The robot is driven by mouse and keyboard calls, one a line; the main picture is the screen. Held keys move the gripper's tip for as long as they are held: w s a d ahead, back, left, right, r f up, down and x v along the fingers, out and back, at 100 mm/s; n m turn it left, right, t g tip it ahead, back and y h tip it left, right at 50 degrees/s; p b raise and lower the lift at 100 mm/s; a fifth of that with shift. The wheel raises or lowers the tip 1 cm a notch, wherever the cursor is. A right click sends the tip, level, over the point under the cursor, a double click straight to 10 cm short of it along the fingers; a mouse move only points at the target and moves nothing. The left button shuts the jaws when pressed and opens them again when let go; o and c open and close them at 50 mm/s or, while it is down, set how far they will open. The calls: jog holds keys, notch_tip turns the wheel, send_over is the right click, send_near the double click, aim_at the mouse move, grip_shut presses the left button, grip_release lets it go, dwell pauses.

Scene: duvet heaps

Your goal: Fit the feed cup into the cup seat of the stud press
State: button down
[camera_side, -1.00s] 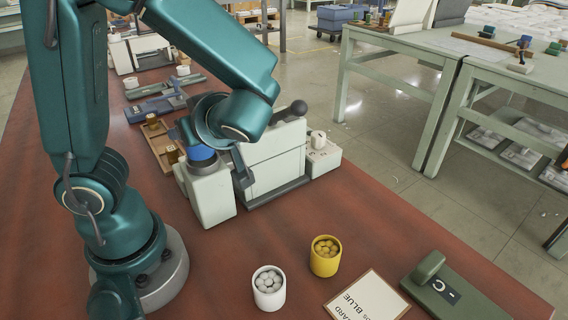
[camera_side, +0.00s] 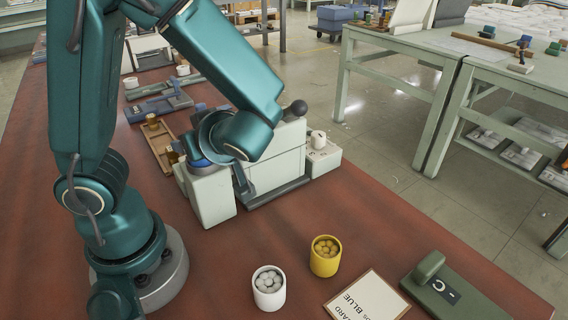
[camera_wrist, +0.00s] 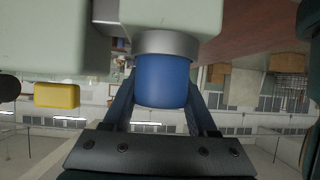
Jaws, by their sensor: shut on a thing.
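The feed cup is blue. It shows in the wrist view (camera_wrist: 161,80), its end against or inside a grey metal ring, the cup seat (camera_wrist: 160,45); I cannot tell how deep it sits. My gripper (camera_wrist: 160,98) is shut on the cup, with a dark finger on each side. In the side view the stud press (camera_side: 275,152) is a pale green block with a dark ball-ended lever. A blue edge of the cup (camera_side: 199,162) shows on top of its front block (camera_side: 208,195); my wrist hides most of the cup and the seat.
A white cup (camera_side: 268,291) and a yellow cup (camera_side: 325,261), both holding small balls, stand in front. A card reading "BLUE" (camera_side: 366,298) and a green tool (camera_side: 452,291) lie right of them. A wooden tray (camera_side: 160,147) is left of the press. Red-brown bench is clear between.

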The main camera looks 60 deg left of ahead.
jog(key=shift+f, duration=0.1)
jog(key=shift+c, duration=0.6)
grip_release()
jog(key=shift+v, duration=2.6)
jog(key=shift+a, duration=0.15)
